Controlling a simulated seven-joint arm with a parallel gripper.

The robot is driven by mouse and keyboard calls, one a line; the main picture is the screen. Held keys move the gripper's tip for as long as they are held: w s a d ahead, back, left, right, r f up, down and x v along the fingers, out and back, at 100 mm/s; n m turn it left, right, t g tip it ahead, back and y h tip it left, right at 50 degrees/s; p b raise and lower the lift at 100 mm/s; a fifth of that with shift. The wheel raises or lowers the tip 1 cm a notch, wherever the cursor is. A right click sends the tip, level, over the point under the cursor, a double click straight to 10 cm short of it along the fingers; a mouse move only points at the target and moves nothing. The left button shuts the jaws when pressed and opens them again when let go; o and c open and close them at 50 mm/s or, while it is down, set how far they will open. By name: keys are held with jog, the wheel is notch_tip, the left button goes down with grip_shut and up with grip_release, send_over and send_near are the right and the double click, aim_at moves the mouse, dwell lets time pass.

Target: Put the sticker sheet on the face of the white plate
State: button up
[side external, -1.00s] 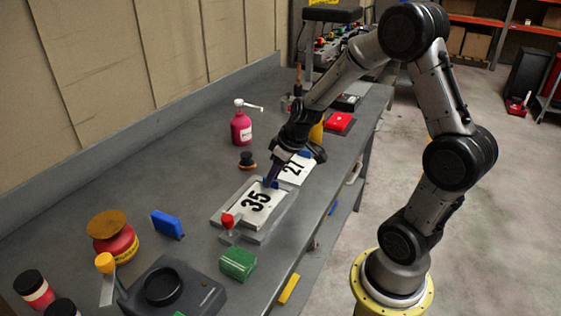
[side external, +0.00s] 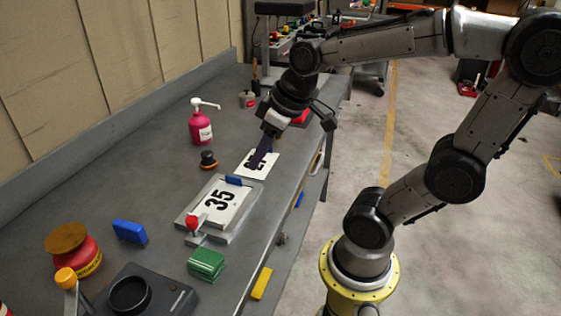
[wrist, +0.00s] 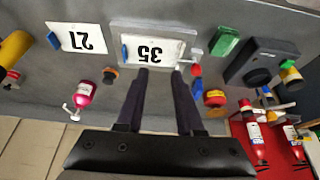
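A white sheet marked 35 (side external: 221,203), with a blue tab (side external: 234,180) at its far edge, lies flat in a grey frame (side external: 184,219) on the bench. In the wrist view the 35 sheet (wrist: 165,50) lies just beyond the fingertips. I cannot make out a separate white plate under it. A second white card marked 27 (side external: 270,167) lies flat beyond the frame, partly hidden by my fingers. It shows whole in the wrist view (wrist: 82,37). My gripper (side external: 256,166) is above the bench; the wrist view shows its fingers (wrist: 160,76) apart and empty.
A red-knobbed clamp (side external: 193,224) stands at the frame's near edge. A green block (side external: 206,264), blue block (side external: 130,231), small dark-and-orange knob (side external: 208,160) and pink pump bottle (side external: 200,125) stand around it.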

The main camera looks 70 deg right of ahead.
jog(key=s+a, duration=0.3)
jog(key=s, duration=0.4)
jog(key=shift+t, duration=0.3)
